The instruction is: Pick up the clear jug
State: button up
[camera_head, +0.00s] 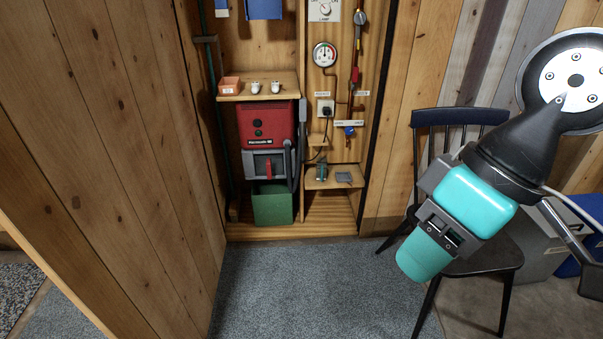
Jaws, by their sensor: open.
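I cannot make out a clear jug in the head view. Part of my arm, black and turquoise, reaches in from the right edge, in front of a dark chair. I cannot make out my gripper's fingertips in this view, and nothing held shows.
A wooden alcove holds a red and grey machine (266,128) above a green bin (272,205). A shelf (283,84) bears an orange box (229,86) and two small white items. A dark chair (480,262) stands right. Grey carpet (290,290) lies clear in front.

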aim_at(322, 162)
jog(key=i, duration=1.6)
